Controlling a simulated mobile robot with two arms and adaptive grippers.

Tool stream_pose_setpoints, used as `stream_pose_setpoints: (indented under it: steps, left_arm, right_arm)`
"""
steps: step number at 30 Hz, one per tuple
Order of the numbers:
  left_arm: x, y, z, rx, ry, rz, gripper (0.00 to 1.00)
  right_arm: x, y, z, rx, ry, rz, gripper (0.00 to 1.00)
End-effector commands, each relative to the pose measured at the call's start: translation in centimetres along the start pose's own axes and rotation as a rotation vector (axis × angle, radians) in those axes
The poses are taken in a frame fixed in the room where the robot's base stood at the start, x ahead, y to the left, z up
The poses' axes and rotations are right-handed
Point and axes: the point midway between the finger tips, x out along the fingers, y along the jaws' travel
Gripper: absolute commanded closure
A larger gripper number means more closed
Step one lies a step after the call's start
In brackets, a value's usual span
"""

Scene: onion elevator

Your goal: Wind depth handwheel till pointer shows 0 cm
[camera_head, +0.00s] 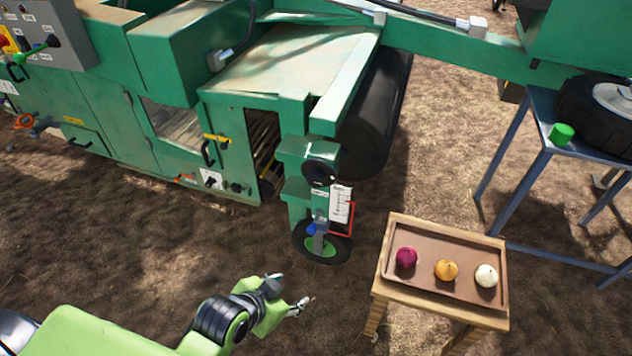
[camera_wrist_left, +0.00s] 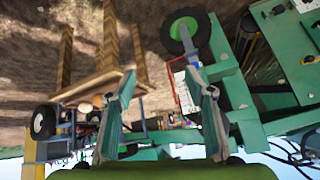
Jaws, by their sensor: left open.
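The depth handwheel (camera_head: 319,173) is a dark round wheel on the green bracket at the machine's front corner. Below it is a white scale plate (camera_head: 340,204) with a red frame beside it; the pointer and its reading are too small to tell. A small gauge wheel (camera_head: 322,243) with a green hub stands under the bracket. My left gripper (camera_head: 288,292) is open and empty, below and left of the handwheel, apart from it. In the left wrist view its two fingers (camera_wrist_left: 166,115) are spread, with the scale plate (camera_wrist_left: 181,82) beyond them. My right gripper is not in view.
A wooden stand (camera_head: 440,310) with a tray of three onions (camera_head: 446,269) is right of the gauge wheel. A blue metal table (camera_head: 545,135) with a tyre and green cup is at right. Bare soil lies between my left gripper and the machine.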

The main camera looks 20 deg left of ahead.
Motion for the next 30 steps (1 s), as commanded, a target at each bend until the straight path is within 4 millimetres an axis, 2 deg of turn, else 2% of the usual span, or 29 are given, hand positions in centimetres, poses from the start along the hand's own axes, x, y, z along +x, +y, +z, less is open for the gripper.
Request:
stream_pose_setpoints:
  steps: [8, 12, 18, 24, 30]
  left_arm:
    - [3.7, -2.1, -6.1, 0.169, 0.276, -0.091, 0.51]
    - [5.2, -4.4, -9.8, 0.275, 0.455, -0.218, 0.51]
    - [5.3, -7.7, -13.0, 0.384, 0.628, -0.439, 0.51]
    - [4.7, -9.6, -14.1, 0.430, 0.690, -0.572, 0.51]
    - [5.5, -10.4, -15.3, 0.437, 0.701, -0.596, 0.51]
  right_arm:
    - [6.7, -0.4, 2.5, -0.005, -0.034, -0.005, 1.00]
    - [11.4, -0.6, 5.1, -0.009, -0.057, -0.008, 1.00]
    - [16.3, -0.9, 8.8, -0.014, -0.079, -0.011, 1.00]
    - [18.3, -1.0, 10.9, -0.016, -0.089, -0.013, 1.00]
    - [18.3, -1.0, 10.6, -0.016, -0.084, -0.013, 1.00]
